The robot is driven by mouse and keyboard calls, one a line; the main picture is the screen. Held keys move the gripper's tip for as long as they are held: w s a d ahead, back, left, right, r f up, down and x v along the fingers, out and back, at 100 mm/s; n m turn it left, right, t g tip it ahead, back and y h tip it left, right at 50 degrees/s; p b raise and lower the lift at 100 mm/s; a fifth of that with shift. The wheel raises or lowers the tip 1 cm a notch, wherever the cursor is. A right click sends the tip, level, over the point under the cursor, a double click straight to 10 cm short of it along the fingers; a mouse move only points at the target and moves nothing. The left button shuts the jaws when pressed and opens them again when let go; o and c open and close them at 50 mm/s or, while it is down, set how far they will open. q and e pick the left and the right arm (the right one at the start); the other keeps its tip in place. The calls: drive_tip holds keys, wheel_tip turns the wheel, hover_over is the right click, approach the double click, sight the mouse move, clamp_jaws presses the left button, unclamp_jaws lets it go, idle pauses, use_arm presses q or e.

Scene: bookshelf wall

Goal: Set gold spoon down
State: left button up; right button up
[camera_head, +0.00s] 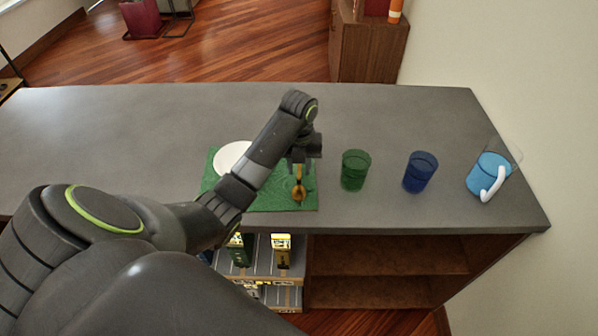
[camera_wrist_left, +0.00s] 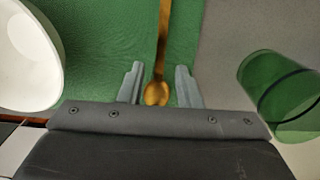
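The gold spoon (camera_head: 299,193) is over the green placemat (camera_head: 262,203), right of the white plate (camera_head: 229,157). My left gripper (camera_head: 300,170) is low over the mat at the spoon. In the left wrist view the spoon (camera_wrist_left: 157,93) shows between the fingers of my left gripper (camera_wrist_left: 160,85), its rounded end nearest and its narrow part running up. The fingers are apart, with a gap on each side of the spoon. Whether the spoon lies fully flat on the mat is hard to tell. My right gripper is not in view.
A green cup (camera_head: 355,170) stands just right of the mat, also in the left wrist view (camera_wrist_left: 285,95). Further right are a blue cup (camera_head: 420,172) and a light-blue pitcher (camera_head: 488,176) with a white handle. The grey countertop (camera_head: 120,120) is clear at the left and back.

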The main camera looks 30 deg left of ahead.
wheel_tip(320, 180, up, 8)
drive_tip(key=p, duration=0.8)
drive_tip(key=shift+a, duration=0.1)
